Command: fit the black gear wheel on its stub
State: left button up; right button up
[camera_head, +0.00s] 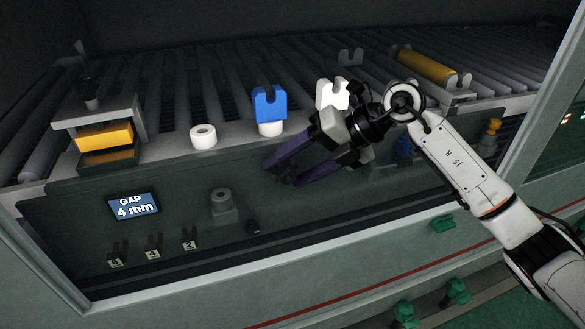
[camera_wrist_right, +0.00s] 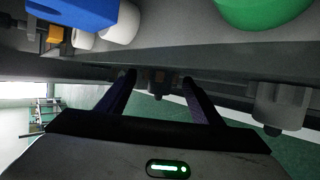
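My right gripper (camera_head: 278,175) reaches in from the right, in front of the dark panel below the roller conveyor. Its two dark purple fingers are spread apart. In the right wrist view, the gripper (camera_wrist_right: 158,84) is open, with a small dark and brownish part (camera_wrist_right: 158,79) beyond the gap between the fingers. I cannot tell whether the fingers touch it. No gear teeth can be made out. My left gripper is not in view.
A blue forked block (camera_head: 269,103), a white forked block (camera_head: 332,94) and a white ring (camera_head: 203,136) sit along the conveyor's front ledge. A grey cylinder (camera_head: 221,200) and several numbered dark pegs stand lower left, near the gap display (camera_head: 134,206). A green rounded thing (camera_wrist_right: 262,8) hangs close in the wrist view.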

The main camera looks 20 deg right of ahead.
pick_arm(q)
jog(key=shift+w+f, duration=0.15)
pick_arm(e)
jog(key=v, duration=1)
jog(key=shift+s, duration=0.15)
